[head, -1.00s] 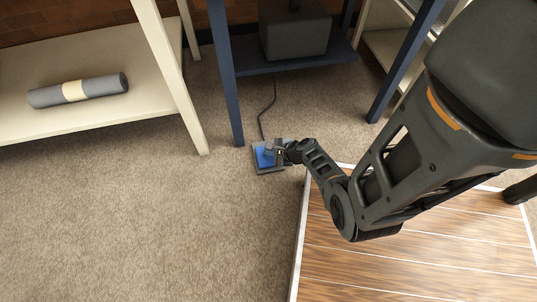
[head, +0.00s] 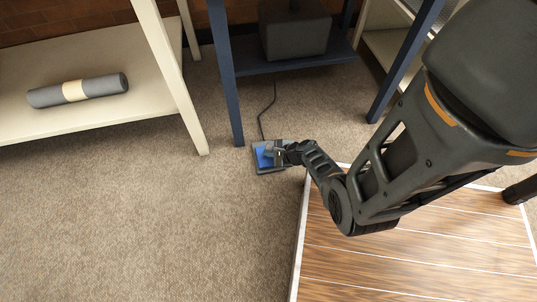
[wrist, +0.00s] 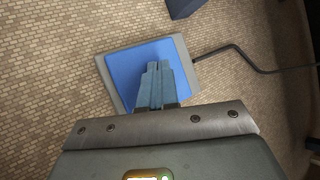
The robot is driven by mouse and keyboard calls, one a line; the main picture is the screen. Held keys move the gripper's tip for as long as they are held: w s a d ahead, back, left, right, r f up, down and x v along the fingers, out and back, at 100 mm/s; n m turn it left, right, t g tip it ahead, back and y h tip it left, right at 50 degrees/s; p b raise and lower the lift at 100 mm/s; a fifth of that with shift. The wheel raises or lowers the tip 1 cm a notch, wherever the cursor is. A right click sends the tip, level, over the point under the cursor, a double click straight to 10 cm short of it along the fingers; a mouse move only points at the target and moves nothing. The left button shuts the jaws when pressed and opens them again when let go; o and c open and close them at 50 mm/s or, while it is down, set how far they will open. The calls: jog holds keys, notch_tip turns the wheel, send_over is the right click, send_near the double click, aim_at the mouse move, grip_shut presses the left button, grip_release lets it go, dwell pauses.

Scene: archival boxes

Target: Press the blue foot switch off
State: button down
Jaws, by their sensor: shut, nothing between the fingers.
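The blue foot switch (head: 263,158) sits on the carpet near the foot of the dark blue table, with a blue pedal on a grey base. In the wrist view the blue pedal (wrist: 130,78) fills the area ahead of my fingers. My gripper (head: 268,152) is over the pedal, its fingers shut and empty. In the wrist view the gripper (wrist: 158,68) points at the middle of the pedal and hides part of it. I cannot tell whether the fingertips touch the pedal.
A dark cable (head: 266,110) runs from the switch to under the dark blue table (head: 228,90). A cream shelf (head: 100,120) with a grey roll (head: 105,84) stands left. A wooden-topped surface (head: 420,265) lies below my arm. Carpet at front left is clear.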

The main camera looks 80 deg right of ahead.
aim_at(270, 158)
jog(key=shift+f, duration=0.45)
dwell(0.6)
jog(key=shift+r+p, duration=0.85)
jog(key=shift+r, duration=0.05)
notch_tip(270, 158, up, 6)
jog(key=p, duration=0.5)
jog(key=shift+p, duration=0.3)
